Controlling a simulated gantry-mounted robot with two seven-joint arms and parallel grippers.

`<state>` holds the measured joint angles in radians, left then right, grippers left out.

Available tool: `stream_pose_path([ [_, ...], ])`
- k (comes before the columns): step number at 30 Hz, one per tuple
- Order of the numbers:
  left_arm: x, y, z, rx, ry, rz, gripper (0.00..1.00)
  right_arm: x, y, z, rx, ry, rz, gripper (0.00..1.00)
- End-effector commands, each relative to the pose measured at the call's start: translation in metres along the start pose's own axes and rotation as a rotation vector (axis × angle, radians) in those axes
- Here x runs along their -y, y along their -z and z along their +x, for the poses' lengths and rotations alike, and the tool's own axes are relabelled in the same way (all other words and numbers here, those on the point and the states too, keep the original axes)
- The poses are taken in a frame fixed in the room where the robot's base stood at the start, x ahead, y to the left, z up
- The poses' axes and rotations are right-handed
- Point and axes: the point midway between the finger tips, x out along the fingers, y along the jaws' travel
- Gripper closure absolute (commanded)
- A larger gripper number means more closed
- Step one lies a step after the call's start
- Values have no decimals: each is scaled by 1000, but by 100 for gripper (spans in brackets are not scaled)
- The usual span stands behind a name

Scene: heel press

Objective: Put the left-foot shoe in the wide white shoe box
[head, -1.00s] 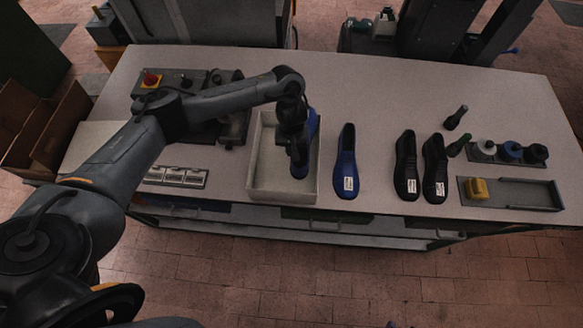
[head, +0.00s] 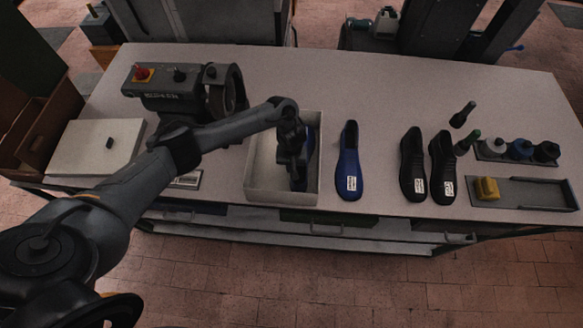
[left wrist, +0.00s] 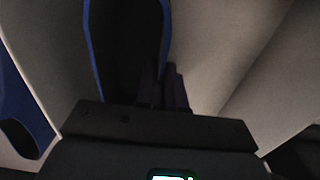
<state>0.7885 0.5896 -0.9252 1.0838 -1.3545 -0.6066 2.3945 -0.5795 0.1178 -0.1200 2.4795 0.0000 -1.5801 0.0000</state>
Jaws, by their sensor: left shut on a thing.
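The white shoe box (head: 252,172) stands open near the front edge of the table. My left gripper (head: 298,186) points down inside its outline and is shut on a blue shoe (head: 314,140), mostly hidden behind the gripper. In the left wrist view the fingers (left wrist: 172,88) are at the shoe's dark opening, beside its blue rim (left wrist: 92,52), with pale box walls around. I cannot tell whether the sole touches the box floor. A second blue shoe (head: 349,160) with a white label lies right of the box. My right gripper is not in view.
Two black shoes (head: 413,165) (head: 442,167) lie further right, near dark bottles (head: 519,149) and a tray with a yellow block (head: 487,188). A machine with a red button (head: 165,95) stands left. A pale flat panel (head: 85,150) lies far left.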

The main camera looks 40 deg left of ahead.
Motion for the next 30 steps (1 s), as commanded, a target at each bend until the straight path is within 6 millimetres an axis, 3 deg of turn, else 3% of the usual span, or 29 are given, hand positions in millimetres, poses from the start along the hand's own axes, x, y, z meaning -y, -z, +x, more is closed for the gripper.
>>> stream_pose_path([
  [14,0,0,6,-2,-2,0,100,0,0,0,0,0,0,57],
  [15,0,0,8,0,0,0,90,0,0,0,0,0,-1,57],
  [20,0,0,8,0,0,1,66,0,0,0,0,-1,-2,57],
  [30,0,0,5,-1,0,1,66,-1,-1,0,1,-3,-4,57],
])
